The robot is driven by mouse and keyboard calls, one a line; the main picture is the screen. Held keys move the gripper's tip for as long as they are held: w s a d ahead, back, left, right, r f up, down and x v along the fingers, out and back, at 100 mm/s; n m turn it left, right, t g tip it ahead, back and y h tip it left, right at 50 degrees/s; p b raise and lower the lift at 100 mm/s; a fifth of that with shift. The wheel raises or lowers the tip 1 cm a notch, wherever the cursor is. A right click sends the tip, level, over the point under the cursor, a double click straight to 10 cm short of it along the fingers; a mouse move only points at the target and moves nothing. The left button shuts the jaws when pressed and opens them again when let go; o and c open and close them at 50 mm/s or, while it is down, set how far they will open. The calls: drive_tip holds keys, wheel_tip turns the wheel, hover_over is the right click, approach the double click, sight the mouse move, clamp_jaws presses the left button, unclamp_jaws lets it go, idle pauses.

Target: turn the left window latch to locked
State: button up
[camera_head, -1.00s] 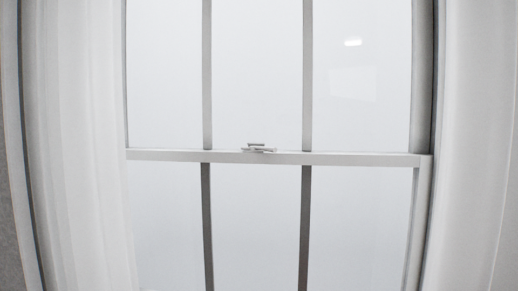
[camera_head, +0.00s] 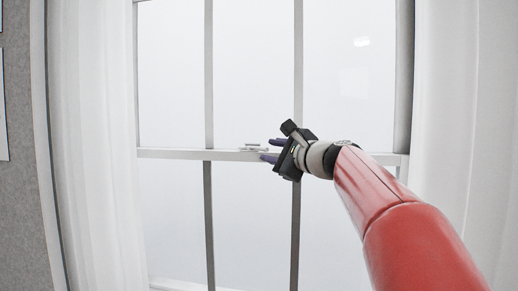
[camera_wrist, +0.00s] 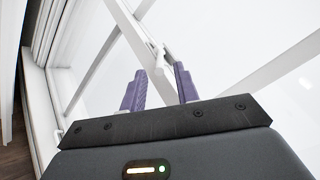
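The window latch (camera_head: 252,147) is a small pale piece on top of the white middle rail (camera_head: 180,154) of the window. My gripper (camera_head: 267,149) is just right of the latch in the head view, its two purple fingers apart, one above the other, pointing left at it. In the wrist view the gripper (camera_wrist: 157,72) is open, with nothing between the fingers. The latch shows there as a small pale piece (camera_wrist: 160,52) just beyond the fingertips. I cannot tell whether a finger touches it. The lever's exact angle is too small to read.
A white curtain (camera_head: 90,150) hangs at the left and another (camera_head: 460,110) at the right. Upright window bars (camera_head: 208,80) cross the glass around the rail. A white sill (camera_head: 175,284) runs below. The space left of the latch is clear.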

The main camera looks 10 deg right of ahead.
sight(263, 150)
drive_tip(key=shift+p+x, duration=0.35)
drive_tip(key=shift+x, duration=1.85)
clamp_jaws()
